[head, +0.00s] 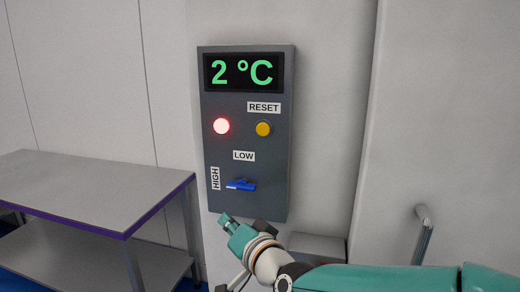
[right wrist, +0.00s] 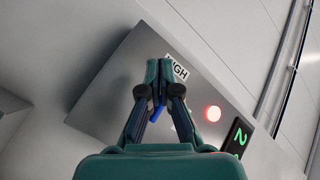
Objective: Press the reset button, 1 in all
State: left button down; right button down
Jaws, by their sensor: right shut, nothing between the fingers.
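The reset button (head: 263,128) is a round yellow knob under a RESET label on the dark grey wall panel (head: 245,200). My right gripper (head: 226,219) is in front of the panel's lower edge, below the button and the blue lever (head: 241,185). Its fingers are shut with nothing between them, and they also show closed together in the right wrist view (right wrist: 160,67). In that view the button cannot be seen; part of the lever (right wrist: 158,115) shows behind the fingers. My left gripper is not in view.
A red light (head: 221,126) glows left of the button, and the display (head: 242,72) reads 2 °C in green. The lever sits by LOW and HIGH labels. A two-level table (head: 90,185) stands at the left. A metal handle (head: 424,232) is at the right.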

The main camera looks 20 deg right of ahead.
aim_at(263, 130)
jog(key=s+d+r+m+t, duration=0.1)
jog(key=s+r+t, duration=0.1)
jog(key=r, duration=0.6)
jog(key=s+d+r+m+t, duration=0.1)
jog(key=s+r, duration=0.3)
jog(key=r, duration=0.5)
jog(key=shift+m+t, duration=0.4)
jog(key=shift+t, duration=0.1)
jog(key=shift+w+d+b, duration=0.15)
jog(key=shift+b, duration=0.15)
jog(key=shift+w+d+b, duration=0.8)
jog(key=shift+w+b, duration=0.1)
jog(key=shift+w, duration=0.3)
jog(key=shift+w+d+b, duration=0.85)
jog(key=shift+w, duration=0.3)
jog(key=shift+w+d+b, duration=0.8)
jog(key=shift+w+b, duration=0.1)
jog(key=shift+w, duration=0.3)
jog(key=shift+r, duration=0.1)
jog(key=shift+w+d, duration=0.1)
jog(key=shift+w+d, duration=0.15)
jog(key=shift+w, duration=0.05)
